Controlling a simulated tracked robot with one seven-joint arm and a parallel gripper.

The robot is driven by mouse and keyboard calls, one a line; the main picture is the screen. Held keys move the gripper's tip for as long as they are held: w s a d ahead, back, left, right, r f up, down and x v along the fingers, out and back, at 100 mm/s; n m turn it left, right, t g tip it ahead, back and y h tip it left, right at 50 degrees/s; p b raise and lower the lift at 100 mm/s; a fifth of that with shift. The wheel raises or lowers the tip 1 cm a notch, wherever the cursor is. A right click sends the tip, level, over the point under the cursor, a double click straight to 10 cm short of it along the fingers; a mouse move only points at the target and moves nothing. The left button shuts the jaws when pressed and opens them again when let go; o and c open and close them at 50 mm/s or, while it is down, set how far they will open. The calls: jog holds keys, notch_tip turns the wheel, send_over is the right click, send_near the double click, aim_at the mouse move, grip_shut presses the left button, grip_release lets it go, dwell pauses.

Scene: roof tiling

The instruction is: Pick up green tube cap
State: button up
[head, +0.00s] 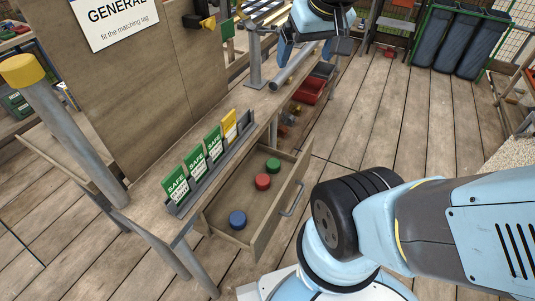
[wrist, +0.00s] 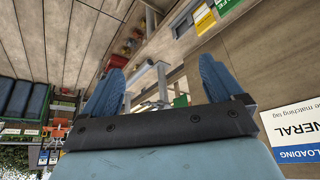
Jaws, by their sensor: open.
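The green tube cap (head: 273,165) is a small round disc lying in the open wooden drawer (head: 262,226), near its far end. A red cap (head: 262,181) lies just in front of it and a blue cap (head: 237,220) lies near the drawer's near end. My gripper (head: 308,48) is up at the top of the head view, well beyond the drawer and apart from the caps. In the wrist view its two blue fingers (wrist: 160,65) stand wide apart with nothing held between them. I cannot make out the green cap in the wrist view.
A rack (head: 215,160) of green and yellow tags stands on the bench edge beside the drawer. A grey post with a yellow cap (head: 22,70) rises at left. Red bins (head: 309,90) sit beyond the drawer. The plank floor (head: 400,125) at right is mostly clear.

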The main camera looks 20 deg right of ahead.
jog(key=w+f+n+g, duration=0.1)
jog(key=w+f+g, duration=0.1)
jog(key=w+f, duration=0.7)
jog(key=n+g, duration=0.1)
jog(key=g, duration=0.1)
send_over(273, 163)
notch_tip(273, 163, down, 20)
jog(key=shift+n+g, duration=0.4)
jog(key=shift+g, duration=0.2)
jog(key=f, duration=1.4)
jog(key=d+f, duration=0.1)
jog(key=f, duration=0.6)
jog(key=shift+w+f, duration=0.2)
jog(key=shift+f, duration=0.2)
jog(key=shift+s+a+f, duration=0.1)
jog(key=shift+a+f, duration=0.1)
jog(key=shift+f, duration=1.15)
jog(key=shift+a+f, duration=0.2)
jog(key=shift+f, duration=1.15)
jog(key=c, duration=1.1)
jog(key=shift+r, duration=0.1)
